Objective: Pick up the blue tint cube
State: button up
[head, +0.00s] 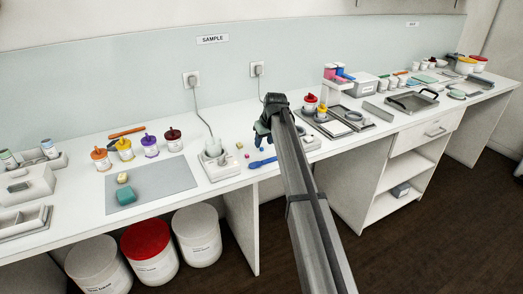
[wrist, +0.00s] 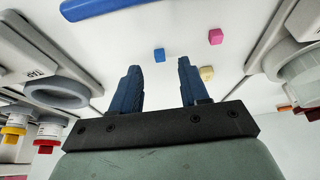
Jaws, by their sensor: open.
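The blue tint cube (wrist: 159,55) lies on the white worktop in the wrist view. It shows in the gap between my fingertips, slightly beyond them, and no finger is seen touching it. My gripper (wrist: 159,67) is open and empty, with its two dark blue fingers apart. In the head view my gripper (head: 262,132) is over the worktop, right of the small scale, and my arm hides part of the area. I cannot make out the blue cube clearly in the head view.
A pink cube (wrist: 215,37) and a cream cube (wrist: 206,73) lie to the right of the blue one. A blue spatula (head: 262,162) lies near the front edge. The scale (head: 222,165) stands to the left. Red-lidded pots (head: 310,103) stand to the right.

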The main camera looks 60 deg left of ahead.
aim_at(261, 150)
jog(key=shift+x, duration=1.6)
jog(key=shift+c, duration=0.3)
grip_shut()
